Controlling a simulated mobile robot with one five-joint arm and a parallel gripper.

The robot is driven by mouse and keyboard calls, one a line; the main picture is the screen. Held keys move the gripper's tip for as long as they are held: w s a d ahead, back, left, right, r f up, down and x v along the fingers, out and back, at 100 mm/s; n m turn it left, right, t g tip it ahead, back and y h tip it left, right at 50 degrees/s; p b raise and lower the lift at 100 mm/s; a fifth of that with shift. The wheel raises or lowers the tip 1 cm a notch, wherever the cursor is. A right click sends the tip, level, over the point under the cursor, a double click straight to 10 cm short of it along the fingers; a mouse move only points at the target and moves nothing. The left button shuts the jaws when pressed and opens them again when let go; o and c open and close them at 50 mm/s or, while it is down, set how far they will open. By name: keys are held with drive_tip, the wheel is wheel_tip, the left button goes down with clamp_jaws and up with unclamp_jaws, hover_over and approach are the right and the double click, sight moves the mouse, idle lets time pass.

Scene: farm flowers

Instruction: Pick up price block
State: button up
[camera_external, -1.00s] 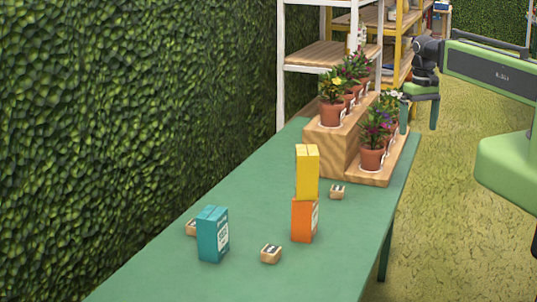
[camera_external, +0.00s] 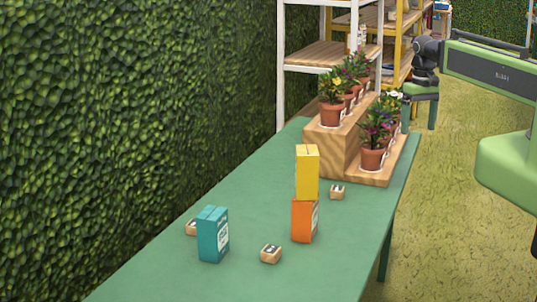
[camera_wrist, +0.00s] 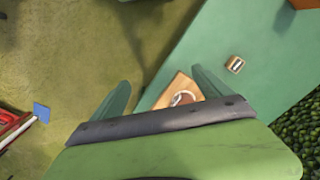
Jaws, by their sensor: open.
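Three small wooden price blocks with dark markings are on the green table: one near the plant stand (camera_external: 337,191), one at the front (camera_external: 270,254), and one partly hidden behind the teal box (camera_external: 191,228). One price block also shows in the wrist view (camera_wrist: 235,65), right of my gripper's fingers. My gripper (camera_external: 419,116) is open and empty, high at the table's far right edge beside the potted plants. In the wrist view its two fingers (camera_wrist: 160,82) are spread apart with nothing between them.
An orange box (camera_external: 304,220) with a yellow box (camera_external: 307,172) on top stands near the blocks, and a teal box (camera_external: 213,234) is to the left. A stepped wooden stand (camera_external: 368,178) holds several potted flowers. A hedge borders the table's left.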

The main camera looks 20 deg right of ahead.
drive_tip(key=c, duration=0.4)
